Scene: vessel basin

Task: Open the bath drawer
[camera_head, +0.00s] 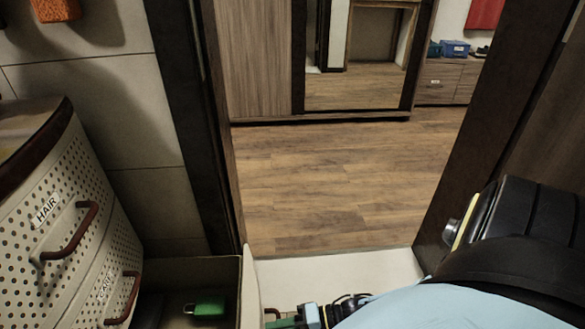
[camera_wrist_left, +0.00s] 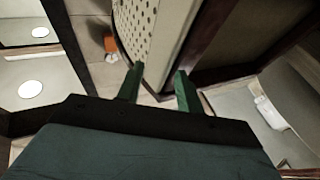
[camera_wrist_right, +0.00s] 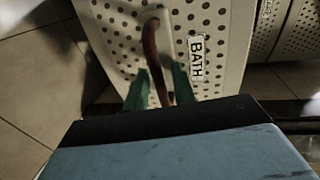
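The bath drawer (camera_head: 250,290) is the low drawer of the perforated cream cabinet and stands pulled out; its inside shows in the head view. In the right wrist view its front (camera_wrist_right: 115,45) carries a BATH label (camera_wrist_right: 196,58) and a dark red curved handle (camera_wrist_right: 151,45). My right gripper (camera_wrist_right: 160,75) has its fingers either side of this handle, with gaps showing. In the head view that gripper (camera_head: 285,321) is at the bottom edge, partly hidden. My left gripper (camera_wrist_left: 159,72) is open and empty, with the cabinet (camera_wrist_left: 150,30) beyond its fingers.
Upper drawers, one labelled HAIR (camera_head: 46,209), are closed. A green object (camera_head: 207,306) lies in the open drawer. A dark door frame (camera_head: 185,110) stands behind it, with clear wooden floor (camera_head: 330,190) beyond. An orange object (camera_head: 56,9) is at top left.

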